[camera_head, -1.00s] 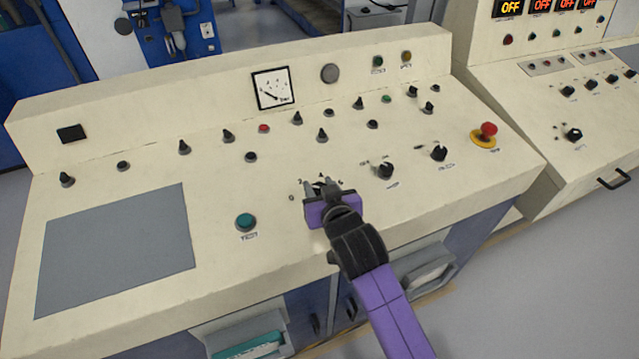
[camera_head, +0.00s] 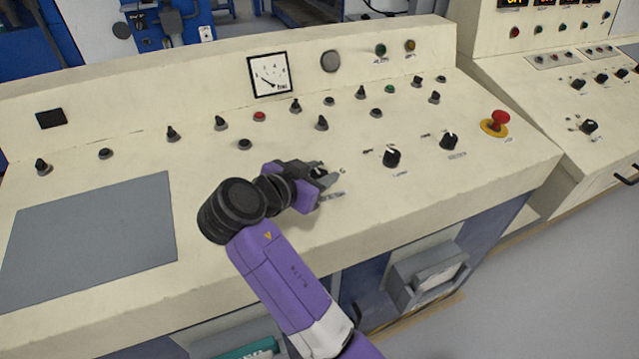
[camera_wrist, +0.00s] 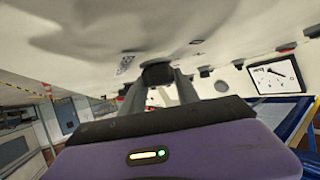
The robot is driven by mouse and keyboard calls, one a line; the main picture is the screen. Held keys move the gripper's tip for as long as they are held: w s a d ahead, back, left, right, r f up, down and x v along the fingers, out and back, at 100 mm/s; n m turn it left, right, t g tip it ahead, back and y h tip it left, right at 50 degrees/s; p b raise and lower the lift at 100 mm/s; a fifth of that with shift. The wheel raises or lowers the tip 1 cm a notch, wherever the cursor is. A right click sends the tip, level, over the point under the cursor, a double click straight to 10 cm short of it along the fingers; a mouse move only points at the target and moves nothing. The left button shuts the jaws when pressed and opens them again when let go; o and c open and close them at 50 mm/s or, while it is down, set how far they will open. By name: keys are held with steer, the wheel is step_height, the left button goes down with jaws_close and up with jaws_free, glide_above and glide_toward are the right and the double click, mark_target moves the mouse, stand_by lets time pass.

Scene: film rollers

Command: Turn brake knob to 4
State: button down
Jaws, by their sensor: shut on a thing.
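The brake knob is a small black knob (camera_head: 319,172) on the sloping panel, in the middle of the desk. My gripper (camera_head: 329,184) reaches it from the left, with its fingers on either side of the knob. In the wrist view the dark knob (camera_wrist: 158,74) sits between the two grey fingertips, and the gripper is shut on it. A "6" shows on the panel just right of the gripper in the head view. The other scale marks and the knob's pointer are hidden or too small to read.
The control desk (camera_head: 110,200) carries several other knobs and buttons. Two black knobs (camera_head: 392,157) (camera_head: 449,141) stand to the right, and a red emergency button (camera_head: 499,120) is further right. A gauge (camera_head: 269,74) is on the back panel. My arm covers the front-middle area.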

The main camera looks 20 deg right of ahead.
steer(key=m+g+b, duration=0.1)
steer(key=m+g+h+b, duration=0.1)
steer(key=m+g+b, duration=0.1)
steer(key=m+g, duration=0.1)
steer(key=shift+f+b, duration=0.25)
steer(key=shift+b, duration=0.15)
steer(key=shift+r+m+g+h+b, duration=0.1)
steer(key=shift+m+g+h+b, duration=0.2)
steer(key=shift+m+g+b, duration=0.7)
steer(key=c, duration=0.9)
jaws_free()
steer(key=shift+r, duration=0.1)
steer(key=shift+p+v, duration=0.55)
steer(key=shift+v, duration=3.3)
steer(key=shift+w, duration=0.1)
